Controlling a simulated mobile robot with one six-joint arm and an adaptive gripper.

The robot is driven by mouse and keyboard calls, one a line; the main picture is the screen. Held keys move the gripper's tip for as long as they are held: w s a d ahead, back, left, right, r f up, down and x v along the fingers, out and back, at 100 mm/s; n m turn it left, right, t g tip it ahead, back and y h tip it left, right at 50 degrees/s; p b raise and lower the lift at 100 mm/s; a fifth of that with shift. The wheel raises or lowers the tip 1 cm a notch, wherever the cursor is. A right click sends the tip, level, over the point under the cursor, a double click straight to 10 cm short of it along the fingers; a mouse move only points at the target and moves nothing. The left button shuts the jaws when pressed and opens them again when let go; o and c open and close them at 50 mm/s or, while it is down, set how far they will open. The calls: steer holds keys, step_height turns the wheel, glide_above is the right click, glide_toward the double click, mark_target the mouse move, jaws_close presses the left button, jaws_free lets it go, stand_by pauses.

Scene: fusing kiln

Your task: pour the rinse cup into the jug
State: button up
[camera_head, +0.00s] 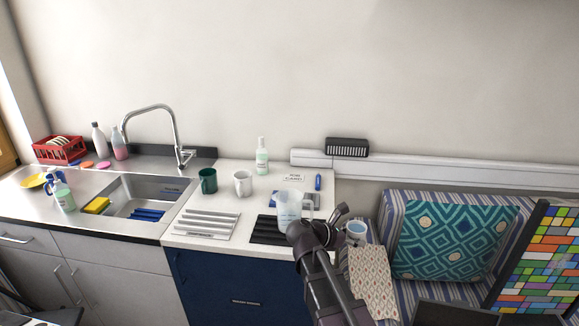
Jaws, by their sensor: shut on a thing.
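My gripper (343,221) is at the counter's right end and shut on the rinse cup (356,228). The cup is small and pale, with blue showing inside its rim. It looks roughly upright and is beyond the counter's edge, over the bench seat. The clear jug (287,207) stands on the counter just left of my gripper, with its handle to the right. My arm covers part of the counter's front edge, and the fingers' grip on the cup is partly hidden.
A black ribbed mat (267,232) and a white ribbed mat (207,225) lie at the counter front. A green mug (208,181), a white mug (243,183) and a bottle (262,156) stand behind. The sink (145,195) is left; a cushioned bench (450,240) is right.

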steer(key=w+a+r+n+t+p, duration=0.1)
steer(key=w+a+r+p, duration=0.3)
steer(key=a, duration=0.3)
steer(key=w+a+r+n+t+y+p, duration=0.1)
steer(key=w+a+r+p, duration=0.4)
steer(key=a, duration=0.2)
steer(key=w+a+r+n+t+y+p, duration=0.1)
steer(key=w+a+r+p, duration=0.4)
steer(key=a, duration=0.2)
steer(key=shift+r, duration=0.3)
steer(key=shift+a+f, duration=0.15)
steer(key=shift+f, duration=0.1)
